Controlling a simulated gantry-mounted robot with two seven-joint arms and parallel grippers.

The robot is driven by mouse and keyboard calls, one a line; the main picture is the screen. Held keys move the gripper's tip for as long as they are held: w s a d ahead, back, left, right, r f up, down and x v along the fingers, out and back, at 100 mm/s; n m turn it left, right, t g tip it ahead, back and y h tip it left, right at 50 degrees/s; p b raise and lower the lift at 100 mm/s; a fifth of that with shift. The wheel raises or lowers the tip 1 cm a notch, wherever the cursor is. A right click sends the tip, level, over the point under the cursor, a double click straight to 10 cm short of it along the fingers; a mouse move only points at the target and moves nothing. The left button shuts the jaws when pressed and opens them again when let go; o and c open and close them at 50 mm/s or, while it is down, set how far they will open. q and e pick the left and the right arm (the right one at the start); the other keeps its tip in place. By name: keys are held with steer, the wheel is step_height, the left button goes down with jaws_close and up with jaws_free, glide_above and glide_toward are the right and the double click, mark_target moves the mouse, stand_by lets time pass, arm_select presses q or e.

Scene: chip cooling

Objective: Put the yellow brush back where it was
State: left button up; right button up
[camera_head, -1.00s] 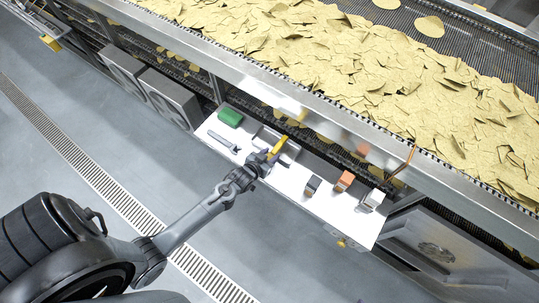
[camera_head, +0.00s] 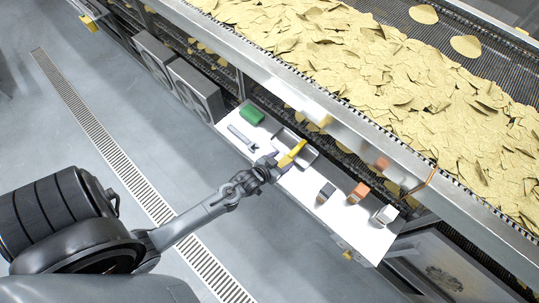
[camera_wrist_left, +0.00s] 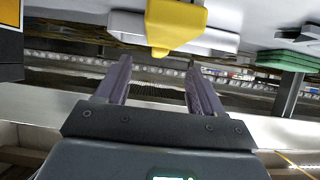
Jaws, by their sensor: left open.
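The yellow brush (camera_head: 293,153) is at the grey metal tray (camera_head: 305,158) on the white shelf (camera_head: 300,184). My left gripper (camera_head: 278,163) is at the near end of the brush in the head view. In the left wrist view the yellow brush (camera_wrist_left: 175,24) is at the top, just beyond my left fingertips (camera_wrist_left: 155,62). The two fingers are apart, with nothing visible clamped between them. I cannot tell whether a finger touches the brush. My right gripper is out of view.
Black (camera_head: 326,192), orange (camera_head: 359,192) and white (camera_head: 384,214) items lie to the right. The chip conveyor's metal edge (camera_head: 330,123) runs just behind the shelf.

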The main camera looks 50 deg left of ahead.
arm_select(q)
steer(key=s+d+r+m+g, duration=0.1)
steer(key=s+d+r+g, duration=0.1)
steer(key=s+r, duration=0.3)
steer(key=s+d+r+m+g+h, duration=0.1)
steer(key=s+d+r+g, duration=0.2)
steer(key=s, duration=0.4)
steer(key=s+d+r+m+g, duration=0.1)
steer(key=s+d+r+g, duration=0.2)
steer(key=s+r, duration=0.3)
steer(key=shift+s+d+r+g, duration=0.25)
steer(key=shift+s+r+g, duration=0.05)
steer(key=shift+s+r, duration=0.1)
step_height(320, 180, up, 4)
steer(key=p, duration=0.4)
step_height(320, 180, down, 49)
steer(key=b, duration=4.9)
steer(key=shift+r, duration=0.2)
steer(key=shift+r, duration=0.1)
